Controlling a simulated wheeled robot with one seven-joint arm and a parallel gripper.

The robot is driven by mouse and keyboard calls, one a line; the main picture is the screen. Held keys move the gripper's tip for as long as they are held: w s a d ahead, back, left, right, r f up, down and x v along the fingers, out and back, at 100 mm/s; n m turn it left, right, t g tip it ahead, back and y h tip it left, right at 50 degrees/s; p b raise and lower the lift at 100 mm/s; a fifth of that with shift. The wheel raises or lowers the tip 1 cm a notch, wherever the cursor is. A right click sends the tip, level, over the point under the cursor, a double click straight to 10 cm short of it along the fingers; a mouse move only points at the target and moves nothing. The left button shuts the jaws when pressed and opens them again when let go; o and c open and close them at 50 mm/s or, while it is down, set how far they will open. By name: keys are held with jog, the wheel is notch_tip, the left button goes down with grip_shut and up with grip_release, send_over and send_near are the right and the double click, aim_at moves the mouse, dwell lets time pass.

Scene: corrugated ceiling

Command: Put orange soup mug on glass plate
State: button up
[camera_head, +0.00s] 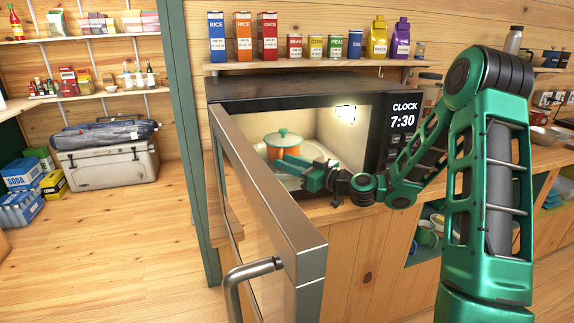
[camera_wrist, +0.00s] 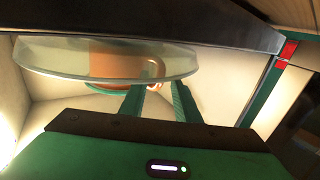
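The orange soup mug (camera_head: 274,152) with a teal lid stands upright inside the open microwave, on or over the glass plate (camera_head: 318,153). In the wrist view, which appears upside down, the orange mug (camera_wrist: 115,66) shows partly through the clear glass plate (camera_wrist: 50,58). My gripper (camera_head: 284,160) reaches into the microwave at the mug's front right. Its two fingers (camera_wrist: 158,87) are apart, with their tips near the mug's handle (camera_wrist: 156,68). I see no clear contact. The mug's base is partly hidden by the gripper and plate.
The microwave (camera_head: 290,92) has a clock reading 7:30. Its open door (camera_head: 262,190) stands close left of my arm. The microwave's ceiling and walls leave little room. A shelf (camera_head: 320,63) with boxes and bags runs above. Open wooden floor (camera_head: 110,230) lies left.

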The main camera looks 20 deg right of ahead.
jog(key=v, duration=1.2)
jog(key=s+a+f+g, duration=0.1)
jog(key=a+f+n+g, duration=0.1)
jog(key=a, duration=0.1)
jog(key=shift+s+f, duration=0.1)
jog(key=shift+s, duration=0.3)
jog(key=s+f+m+g+h, duration=0.1)
jog(key=s+f+g+h, duration=0.3)
jog(key=s+f+g, duration=0.55)
jog(key=s+d+r+m+g+h, duration=0.1)
jog(key=s+d+m, duration=0.3)
jog(key=s, duration=0.4)
jog(key=s+d+r+m+g+h, duration=0.1)
jog(key=s+d+r+m+h, duration=0.1)
jog(key=s, duration=0.7)
jog(key=s+d+r+m+g+h, duration=0.1)
jog(key=s+d+r+m, duration=0.3)
jog(key=s, duration=0.5)
jog(key=d+m+h, duration=0.1)
jog(key=d+m, duration=0.1)
jog(key=m, duration=0.1)
jog(key=shift+g+h, duration=0.3)
jog(key=shift+g, duration=0.05)
